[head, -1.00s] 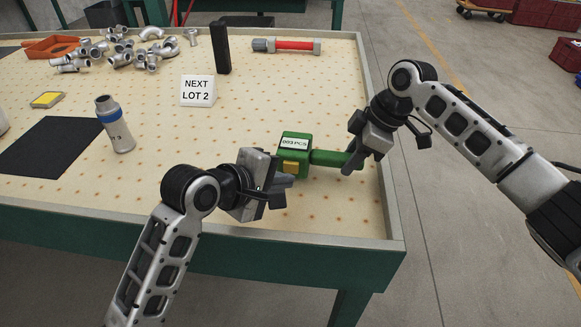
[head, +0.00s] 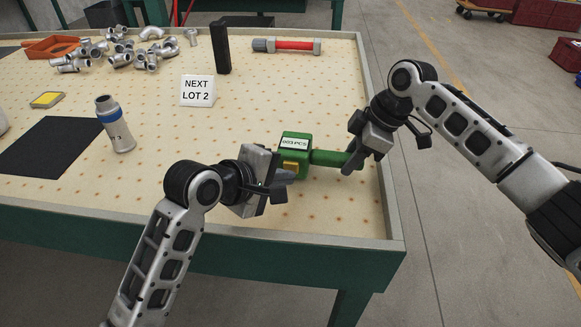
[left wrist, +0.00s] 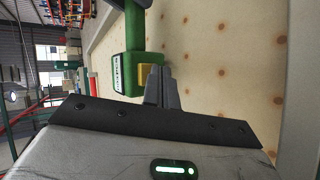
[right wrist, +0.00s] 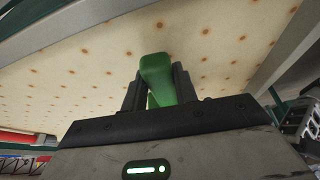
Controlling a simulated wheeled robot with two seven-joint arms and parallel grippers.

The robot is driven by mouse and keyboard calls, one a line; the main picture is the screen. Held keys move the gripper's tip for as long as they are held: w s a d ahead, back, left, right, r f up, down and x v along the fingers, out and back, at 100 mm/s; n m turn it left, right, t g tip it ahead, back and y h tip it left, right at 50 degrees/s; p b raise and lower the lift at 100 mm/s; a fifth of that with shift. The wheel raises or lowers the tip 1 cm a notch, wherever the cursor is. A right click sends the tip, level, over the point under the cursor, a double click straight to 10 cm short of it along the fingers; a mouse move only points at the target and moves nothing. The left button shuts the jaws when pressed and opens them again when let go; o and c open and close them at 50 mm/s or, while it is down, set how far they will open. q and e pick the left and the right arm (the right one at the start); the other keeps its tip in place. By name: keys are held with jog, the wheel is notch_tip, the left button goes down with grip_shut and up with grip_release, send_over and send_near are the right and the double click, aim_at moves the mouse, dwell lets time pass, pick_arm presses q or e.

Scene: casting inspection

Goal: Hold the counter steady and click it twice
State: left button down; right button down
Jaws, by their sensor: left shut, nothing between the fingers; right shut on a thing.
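The green counter (head: 297,146) is at the table's front right, with a white display reading what looks like 003 PCS, a yellow button (head: 291,168) and a green handle (head: 328,158). My right gripper (head: 354,157) is shut on the handle; the right wrist view shows the handle (right wrist: 158,75) between its fingers. My left gripper (head: 284,178) is shut and empty, its fingertips at the button side of the counter. In the left wrist view the fingertips (left wrist: 165,75) are right beside the yellow button (left wrist: 145,76); I cannot tell whether they touch it.
A black upright block (head: 221,48), red-and-grey bar (head: 287,46) and pipe fittings are behind. The table's raised rim (head: 385,190) is close on the right.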

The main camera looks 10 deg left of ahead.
pick_arm(q)
jog(key=shift+w, duration=0.4)
dwell(0.4)
dwell(0.4)
jog(key=shift+s, duration=0.85)
jog(key=shift+s+a+f, duration=0.1)
jog(key=shift+s+a, duration=0.05)
jog(key=shift+s, duration=2.35)
jog(key=shift+a, duration=0.1)
dwell(0.3)
